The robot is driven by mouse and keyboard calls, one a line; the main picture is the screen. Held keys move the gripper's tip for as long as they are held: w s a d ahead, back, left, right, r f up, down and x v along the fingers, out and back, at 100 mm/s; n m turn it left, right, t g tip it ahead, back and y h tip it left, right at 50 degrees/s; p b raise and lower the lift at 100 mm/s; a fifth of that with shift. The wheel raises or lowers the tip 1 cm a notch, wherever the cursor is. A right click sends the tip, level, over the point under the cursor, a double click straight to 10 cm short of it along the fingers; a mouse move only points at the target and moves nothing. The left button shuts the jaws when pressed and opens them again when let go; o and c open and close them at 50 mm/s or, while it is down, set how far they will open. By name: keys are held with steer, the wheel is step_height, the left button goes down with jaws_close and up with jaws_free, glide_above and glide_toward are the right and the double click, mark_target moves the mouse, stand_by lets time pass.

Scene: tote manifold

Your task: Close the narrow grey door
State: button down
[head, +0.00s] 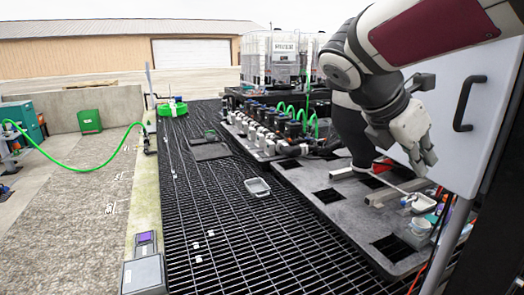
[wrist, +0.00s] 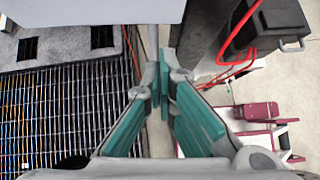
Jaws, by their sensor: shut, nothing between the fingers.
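The narrow grey door (head: 445,100) is a pale upright panel at the right of the head view, with a black bar handle (head: 466,104). It stands open, swung out from a dark frame at the far right. My gripper (head: 423,164) hangs fingers down, at the left of the panel and below the handle's height. In the wrist view my gripper (wrist: 163,86) has its green-padded fingers shut with nothing between them. A pale panel (wrist: 95,11), seemingly the door, crosses the top of that view just beyond the fingertips. Whether they touch it I cannot tell.
A grey deck plate (head: 340,215) with square holes lies below my arm, holding small containers (head: 420,226). A grey tray (head: 257,187) sits on the black grating (head: 215,230). In the wrist view, a black box (wrist: 262,30) with red cable stands right of the fingers.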

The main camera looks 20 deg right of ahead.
mark_target(460, 172)
steer(key=shift+s+d+f, duration=0.1)
steer(key=shift+d+f, duration=0.6)
steer(key=shift+d, duration=0.7)
steer(key=shift+s+d+f, duration=0.1)
steer(key=shift+d+f, duration=0.65)
steer(key=shift+d, duration=0.6)
steer(key=shift+s+d+f, duration=0.1)
steer(key=shift+d+f, duration=0.6)
steer(key=shift+d, duration=0.7)
steer(key=shift+s+d+r+p, duration=0.1)
steer(key=shift+s+d+p, duration=0.05)
steer(key=shift+d+p, duration=0.5)
steer(key=shift+s+d+r+p, duration=0.1)
steer(key=shift+s+d+p, duration=0.05)
steer(key=shift+d+p, duration=0.45)
steer(key=shift+d+f+p, duration=0.1)
steer(key=shift+d+p, duration=0.4)
steer(key=shift+d, duration=0.1)
steer(key=shift+w+d, duration=0.1)
